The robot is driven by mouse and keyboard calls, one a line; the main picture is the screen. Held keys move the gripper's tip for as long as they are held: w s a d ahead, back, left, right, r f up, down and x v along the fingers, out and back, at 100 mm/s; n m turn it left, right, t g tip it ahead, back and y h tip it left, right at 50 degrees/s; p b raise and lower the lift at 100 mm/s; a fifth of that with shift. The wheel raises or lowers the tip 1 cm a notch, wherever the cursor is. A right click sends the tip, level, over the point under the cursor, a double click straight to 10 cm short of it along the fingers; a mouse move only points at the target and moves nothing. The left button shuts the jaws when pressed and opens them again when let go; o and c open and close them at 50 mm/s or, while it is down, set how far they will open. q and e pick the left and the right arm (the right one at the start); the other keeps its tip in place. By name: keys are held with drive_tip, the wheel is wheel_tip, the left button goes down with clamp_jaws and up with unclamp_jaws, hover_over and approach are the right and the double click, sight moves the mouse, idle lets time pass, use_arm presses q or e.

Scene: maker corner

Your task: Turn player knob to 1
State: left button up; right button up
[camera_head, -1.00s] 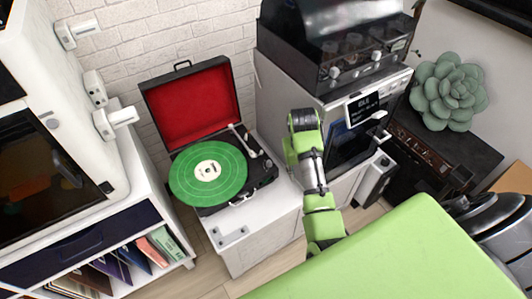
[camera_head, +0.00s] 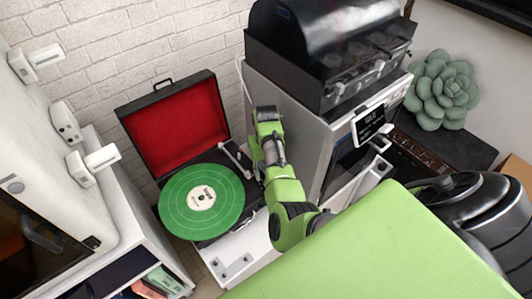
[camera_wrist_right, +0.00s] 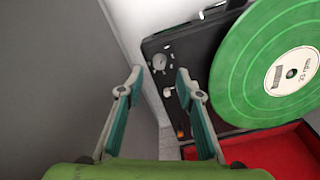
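The record player (camera_head: 206,240) stands open on a white cabinet, with a green record (camera_head: 180,205) on it and a red-lined lid (camera_head: 172,125) raised behind. In the right wrist view its black deck (camera_wrist_right: 185,45) carries a small round dial-like knob (camera_wrist_right: 159,62); I cannot read its setting. My right gripper (camera_wrist_right: 160,78) is open and empty. Its two fingertips are apart, on either side of the knob in the picture; whether they are level with it is unclear. In the head view my green right arm reaches beside the player's right side, hiding its fingers. My left gripper is not in view.
The tonearm (camera_head: 236,160) lies beside the record. A white shelf unit stands at left, a green succulent (camera_head: 440,90) at right.

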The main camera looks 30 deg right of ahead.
wheel_tip(320, 180, down, 5)
drive_tip(key=shift+b, duration=0.3)
clamp_jaws()
